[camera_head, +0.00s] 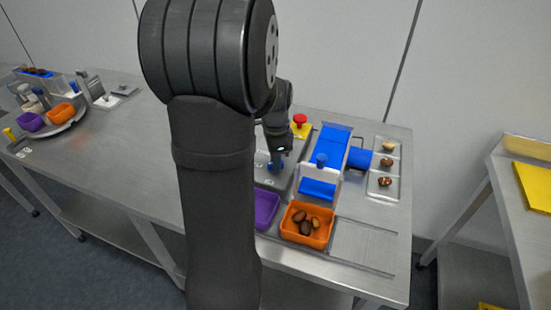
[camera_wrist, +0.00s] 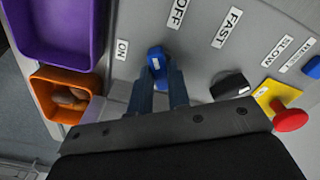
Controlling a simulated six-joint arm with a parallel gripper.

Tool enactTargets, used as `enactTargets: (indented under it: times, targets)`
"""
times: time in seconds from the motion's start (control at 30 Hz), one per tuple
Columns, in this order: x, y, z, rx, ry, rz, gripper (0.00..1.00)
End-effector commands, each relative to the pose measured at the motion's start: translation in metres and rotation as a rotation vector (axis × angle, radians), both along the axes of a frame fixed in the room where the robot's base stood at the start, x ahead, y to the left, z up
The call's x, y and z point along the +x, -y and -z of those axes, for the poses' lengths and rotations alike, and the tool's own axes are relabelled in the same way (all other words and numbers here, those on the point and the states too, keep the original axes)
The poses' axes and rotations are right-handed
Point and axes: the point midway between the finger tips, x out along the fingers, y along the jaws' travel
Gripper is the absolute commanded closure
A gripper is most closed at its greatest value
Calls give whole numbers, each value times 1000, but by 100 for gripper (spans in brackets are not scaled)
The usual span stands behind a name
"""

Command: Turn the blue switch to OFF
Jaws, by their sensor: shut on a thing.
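The blue switch (camera_wrist: 155,54) is a knob with a pale mark, on a grey panel. The ON label (camera_wrist: 122,49) is to its left and the OFF label (camera_wrist: 177,13) is above and to its right in the wrist view. Which label the knob points at is not clear. My gripper (camera_wrist: 164,76) is shut on the blue switch, its two dark blue fingers hiding the knob's lower part. In the head view the blue switch (camera_head: 275,167) shows small below my gripper (camera_head: 279,159). My arm hides part of the panel there.
A black knob (camera_wrist: 231,86) by the FAST and SLOW labels and a red button (camera_wrist: 290,114) on a yellow base are to the right. An orange bin (camera_head: 294,231) with dates and a purple bin (camera_head: 267,208) stand in front. A blue machine (camera_head: 333,147) is beside the panel.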

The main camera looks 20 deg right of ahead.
Motion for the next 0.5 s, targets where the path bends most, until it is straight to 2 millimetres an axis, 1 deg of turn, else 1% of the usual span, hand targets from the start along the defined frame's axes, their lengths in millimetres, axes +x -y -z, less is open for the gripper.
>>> enactTargets:
  times: [0.2,0.5]
  targets:
    - [0,0,0,0,0,201,100]
    - [0,0,0,0,-1,430,100]
